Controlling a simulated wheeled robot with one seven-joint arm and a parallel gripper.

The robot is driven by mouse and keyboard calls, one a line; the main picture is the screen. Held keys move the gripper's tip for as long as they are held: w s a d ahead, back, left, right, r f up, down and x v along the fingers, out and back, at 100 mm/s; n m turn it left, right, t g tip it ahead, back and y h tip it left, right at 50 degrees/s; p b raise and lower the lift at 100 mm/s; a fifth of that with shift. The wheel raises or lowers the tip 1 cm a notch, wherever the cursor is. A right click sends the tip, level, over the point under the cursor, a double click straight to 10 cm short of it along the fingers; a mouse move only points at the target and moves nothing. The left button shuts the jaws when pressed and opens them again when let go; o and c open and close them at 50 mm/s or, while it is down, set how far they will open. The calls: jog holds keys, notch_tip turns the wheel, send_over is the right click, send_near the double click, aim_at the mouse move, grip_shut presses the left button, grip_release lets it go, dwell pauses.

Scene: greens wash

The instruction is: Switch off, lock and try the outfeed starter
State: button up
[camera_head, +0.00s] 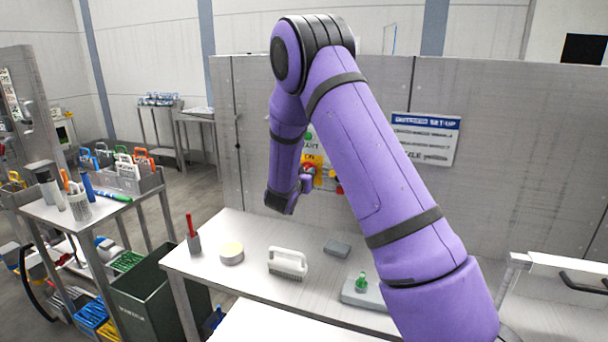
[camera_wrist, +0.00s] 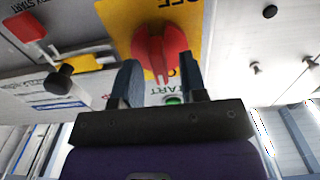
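The outfeed starter has a yellow plate (camera_wrist: 110,15) with a red rotary handle (camera_wrist: 158,50) in the wrist view, where its lettering appears upside down. "OFF" is legible beside the handle. The yellow plate (camera_head: 313,161) also shows in the head view, partly behind my arm. My gripper (camera_wrist: 158,68) is close to the handle, with its two fingers apart on either side of it; I see no clear grip on it. A green button (camera_wrist: 173,99) shows between the fingers. Padlock-like items with coloured shackles (camera_head: 142,159) stand on the cart at left.
A bench (camera_head: 225,277) below the panel holds a brush (camera_head: 288,263), a round tub (camera_head: 231,253) and a grey block with a green knob (camera_head: 362,290). A dark green bin (camera_head: 160,298) stands left of it. Near the handle are a red control (camera_wrist: 25,27) and a black knob (camera_wrist: 60,80).

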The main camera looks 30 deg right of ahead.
grip_shut()
jog(key=shift+n, duration=0.4)
jog(key=n, duration=1.6)
jog(key=shift+w+a+f+n, duration=0.2)
jog(key=shift+n, duration=0.5)
